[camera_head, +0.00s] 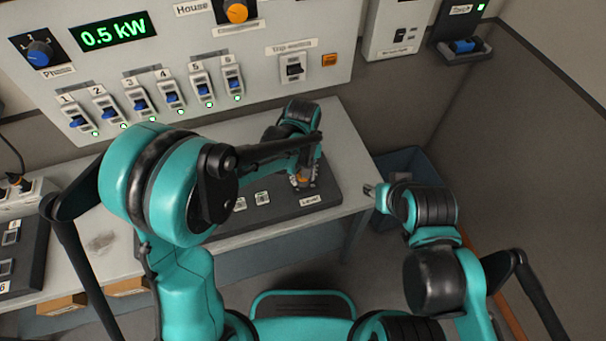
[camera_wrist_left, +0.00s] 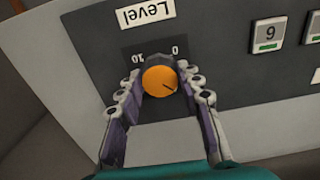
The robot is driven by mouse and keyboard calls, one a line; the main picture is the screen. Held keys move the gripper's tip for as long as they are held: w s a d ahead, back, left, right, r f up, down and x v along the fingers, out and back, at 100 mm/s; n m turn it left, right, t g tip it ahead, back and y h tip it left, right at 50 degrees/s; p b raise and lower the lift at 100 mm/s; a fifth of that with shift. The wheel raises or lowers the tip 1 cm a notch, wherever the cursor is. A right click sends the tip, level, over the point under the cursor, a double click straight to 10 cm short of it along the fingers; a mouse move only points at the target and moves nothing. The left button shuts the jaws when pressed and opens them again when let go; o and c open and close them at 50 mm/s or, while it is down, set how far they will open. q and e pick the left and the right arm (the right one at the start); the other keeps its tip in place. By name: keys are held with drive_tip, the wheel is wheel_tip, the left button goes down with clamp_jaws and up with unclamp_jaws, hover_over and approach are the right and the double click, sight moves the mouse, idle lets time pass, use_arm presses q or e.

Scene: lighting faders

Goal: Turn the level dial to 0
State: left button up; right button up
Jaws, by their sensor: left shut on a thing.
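The level dial is an orange knob (camera_wrist_left: 160,80) on a dark panel, below the upside-down label "Level" (camera_wrist_left: 143,13) in the left wrist view. The marks 0 and 10 show above it, 0 on the right and 10 on the left. A dark pointer line on the knob points to the lower right, away from the 0 mark. My left gripper (camera_wrist_left: 159,76) is shut on the knob, one finger on each side. In the head view my left gripper (camera_head: 302,178) reaches down over the dial and mostly hides it. My right gripper (camera_head: 370,188) is off the table, apart from the dial; its jaws are unclear.
The dark panel (camera_head: 270,215) lies on a grey table (camera_head: 345,160). Buttons, one marked 6 (camera_wrist_left: 268,35), sit beside the dial. A wall panel with several blue faders (camera_head: 140,104) and a 0.5 kW display (camera_head: 113,31) stands behind. A blue bin (camera_head: 408,165) is right of the table.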

use_arm(q)
drive_tip(key=n, duration=0.4)
drive_tip(key=shift+n, duration=0.3)
drive_tip(key=n, duration=0.4)
drive_tip(key=shift+n, duration=0.3)
drive_tip(key=n, duration=0.4)
drive_tip(key=shift+n, duration=2.4)
drive_tip(key=o, duration=1.2)
drive_tip(key=shift+b, duration=0.3)
drive_tip(key=shift+c, duration=0.2)
wheel_tip(320, 180, up, 12)
